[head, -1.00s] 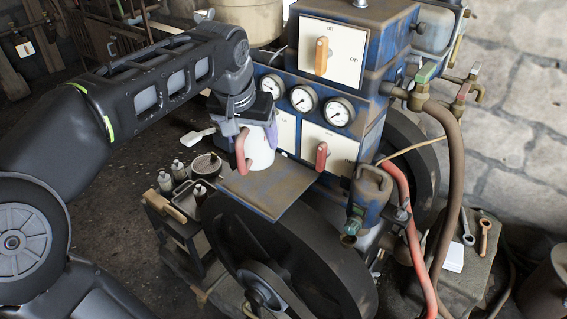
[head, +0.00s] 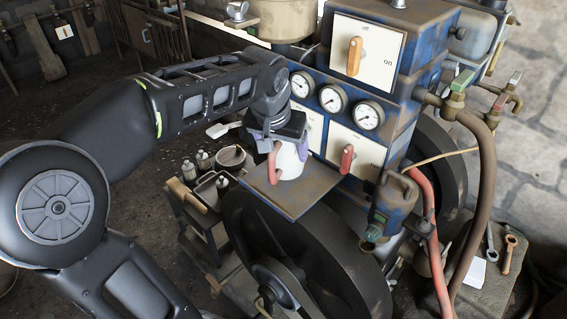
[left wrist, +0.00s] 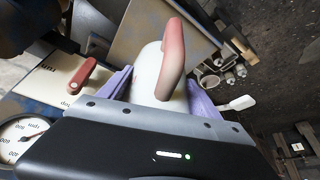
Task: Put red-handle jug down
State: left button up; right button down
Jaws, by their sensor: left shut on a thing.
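The red-handle jug (head: 290,163) is white with a pinkish-red handle. It is upright over the flat brown plate (head: 310,190) in front of the blue machine. Whether its base touches the plate, I cannot tell for sure. My left gripper (head: 278,143) is shut on the jug's upper part from above, its purple fingers on either side. In the left wrist view the jug (left wrist: 147,72) sits between the purple fingers, with its red handle (left wrist: 174,50) pointing away from the wrist. My right gripper is out of view.
The blue machine (head: 408,100) with gauges and a red lever (head: 347,158) stands just behind the plate. A black flywheel (head: 300,250) is below it. Small bottles and a pot (head: 231,157) stand on a low stand at left. Hoses hang at right.

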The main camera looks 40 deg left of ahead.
aim_at(277, 143)
pick_arm(q)
jog(key=shift+f, duration=0.25)
jog(key=shift+f, duration=0.15)
jog(key=shift+f, duration=1.7)
jog(key=shift+f, duration=0.1)
jog(key=o, duration=1.9)
jog(key=v, duration=1.2)
jog(key=shift+s+b, duration=0.1)
jog(key=shift+b, duration=0.2)
